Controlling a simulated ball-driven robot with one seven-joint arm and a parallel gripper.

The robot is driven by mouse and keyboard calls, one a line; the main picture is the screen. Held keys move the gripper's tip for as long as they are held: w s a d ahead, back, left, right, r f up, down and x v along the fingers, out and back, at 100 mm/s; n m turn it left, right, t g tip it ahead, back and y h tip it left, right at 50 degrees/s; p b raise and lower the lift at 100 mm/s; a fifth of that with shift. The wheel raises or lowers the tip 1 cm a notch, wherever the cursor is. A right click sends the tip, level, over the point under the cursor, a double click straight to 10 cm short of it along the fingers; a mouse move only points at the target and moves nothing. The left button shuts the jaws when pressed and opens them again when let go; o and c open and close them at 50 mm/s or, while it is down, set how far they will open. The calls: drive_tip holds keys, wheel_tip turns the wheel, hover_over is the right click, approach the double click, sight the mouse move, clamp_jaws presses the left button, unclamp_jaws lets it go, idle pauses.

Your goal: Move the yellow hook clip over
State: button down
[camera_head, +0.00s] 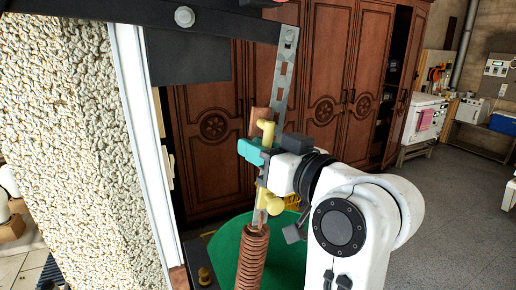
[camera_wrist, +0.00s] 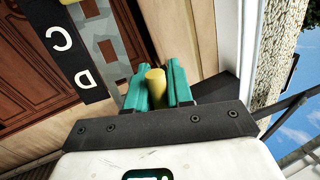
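The yellow hook clip (camera_head: 266,132) stands roughly upright in the middle of the head view, with its top end above my gripper and its lower part below it. My gripper (camera_head: 254,152) has teal fingers and reaches the clip from the right. In the wrist view the clip's round yellow bar (camera_wrist: 156,90) sits between the two teal fingers, which appear to touch it on both sides. My gripper hides the clip's middle. A coiled copper-brown spring (camera_head: 253,258) hangs just below the clip. A slotted metal strip (camera_head: 285,68) rises above it.
A dark bar (camera_head: 228,23) crosses the top left. A rough stone wall (camera_head: 75,130) and white frame (camera_head: 147,150) stand close on the left. Wooden cabinets (camera_head: 327,70) stand behind. A round green surface (camera_head: 295,258) lies below. Open floor (camera_head: 455,230) is at right.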

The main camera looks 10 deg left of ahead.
idle(0.4)
drive_tip(key=shift+s+a+r+m+t+h+p, duration=0.15)
drive_tip(key=shift+s+a+r+m+t+p, duration=0.4)
drive_tip(key=shift+m, duration=2.5)
drive_tip(key=shift+a+r+m+t+h+p, duration=0.25)
drive_tip(key=shift+r+m+t+p, duration=0.6)
drive_tip(key=shift+m, duration=2.15)
drive_tip(key=shift+s+a+r+m+t+h+p, duration=0.1)
drive_tip(key=shift+s+a+r+m+t+p, duration=0.6)
drive_tip(key=shift+m, duration=2.35)
drive_tip(key=shift+w+d+t, duration=0.25)
drive_tip(key=shift+w+t, duration=0.15)
drive_tip(key=shift+t, duration=0.1)
drive_tip(key=c, duration=1.4)
unclamp_jaws()
drive_tip(key=shift+r, duration=0.1)
drive_tip(key=shift+d+b, duration=0.1)
drive_tip(key=shift+b, duration=0.2)
drive_tip(key=b+v, duration=0.3)
drive_tip(key=v, duration=0.7)
drive_tip(key=shift+s+d, duration=0.2)
drive_tip(key=shift+s, duration=0.15)
